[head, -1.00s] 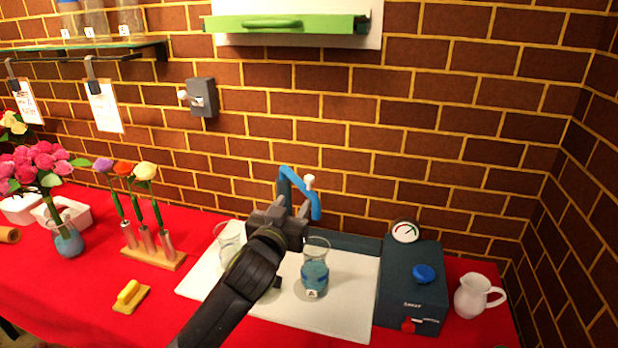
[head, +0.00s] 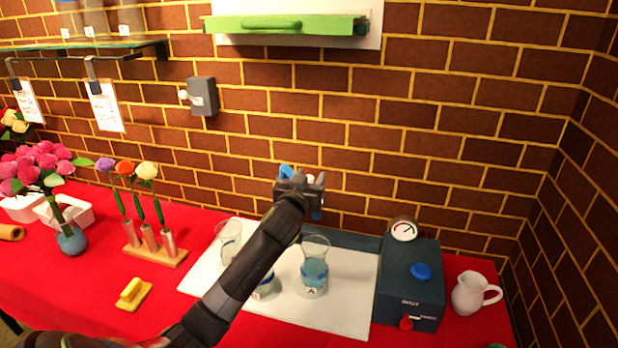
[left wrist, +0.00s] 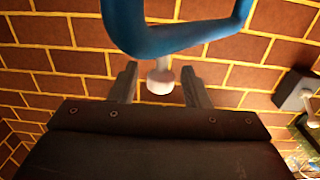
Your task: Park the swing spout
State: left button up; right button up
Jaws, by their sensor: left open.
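The blue swing spout (head: 286,171) stands behind the white mat, mostly hidden by my left gripper in the head view. In the left wrist view its blue tube (left wrist: 180,38) crosses the top of the picture. A pale knob (left wrist: 160,82) on a short stem hangs from the tube. My left gripper (head: 318,180) is open at the spout. In the left wrist view its two fingers (left wrist: 160,84) stand on either side of the knob, with gaps showing on both sides. My right gripper is not in view.
Glass vases with blue bands, one of them (head: 314,270) labelled A, stand on the white mat (head: 345,305) below my left arm. A dark box (head: 408,285) with a gauge and a white jug (head: 468,294) stand to the right. Flower tubes (head: 150,240) stand left.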

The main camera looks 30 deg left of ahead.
pick_arm(q)
grip_shut()
dwell(0.3)
jog(key=shift+w+f, duration=0.1)
jog(key=shift+w, duration=0.05)
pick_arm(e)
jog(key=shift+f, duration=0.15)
